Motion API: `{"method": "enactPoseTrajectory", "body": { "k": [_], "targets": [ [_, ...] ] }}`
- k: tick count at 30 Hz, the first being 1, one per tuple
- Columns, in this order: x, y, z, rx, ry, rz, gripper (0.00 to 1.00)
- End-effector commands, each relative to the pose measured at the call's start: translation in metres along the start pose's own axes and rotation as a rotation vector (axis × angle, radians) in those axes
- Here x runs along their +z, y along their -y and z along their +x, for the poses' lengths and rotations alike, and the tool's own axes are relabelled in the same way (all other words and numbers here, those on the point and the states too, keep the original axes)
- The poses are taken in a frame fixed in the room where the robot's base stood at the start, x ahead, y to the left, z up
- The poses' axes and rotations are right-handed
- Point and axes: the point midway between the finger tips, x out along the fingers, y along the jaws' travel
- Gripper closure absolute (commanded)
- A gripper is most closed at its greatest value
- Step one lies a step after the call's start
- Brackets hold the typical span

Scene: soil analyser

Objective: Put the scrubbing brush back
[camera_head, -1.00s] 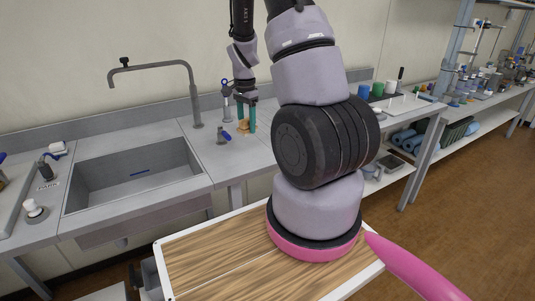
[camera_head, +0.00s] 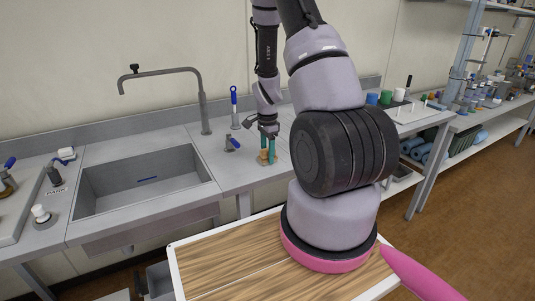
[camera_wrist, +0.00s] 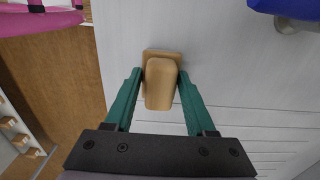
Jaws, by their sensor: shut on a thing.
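The scrubbing brush, a small tan wooden block with a rounded handle (camera_wrist: 160,85), is between the green fingers of my gripper (camera_wrist: 158,92) in the wrist view. The fingers are shut on its sides. In the head view the brush (camera_head: 264,157) shows low between the fingertips of my gripper (camera_head: 268,158), over the grey counter (camera_head: 240,172) to the right of the sink. I cannot tell whether its underside touches the counter. Its bristles are hidden.
The sink (camera_head: 145,183) with its tall faucet (camera_head: 203,110) is to the left. A small blue-handled valve (camera_head: 231,144) stands close left of my gripper, and a tall blue-handled fitting (camera_head: 234,100) behind it. A wooden-topped tray (camera_head: 225,270) is in front.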

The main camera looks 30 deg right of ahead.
Motion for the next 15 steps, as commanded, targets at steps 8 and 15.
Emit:
{"method": "enactPoseTrajectory", "body": {
  "k": [8, 15],
  "targets": [
    [-0.0001, 0.0004, 0.0013, -0.001, -0.001, -0.001, 0.89],
    [-0.0001, 0.0005, 0.0025, -0.001, -0.001, -0.001, 0.15]
  ]
}}
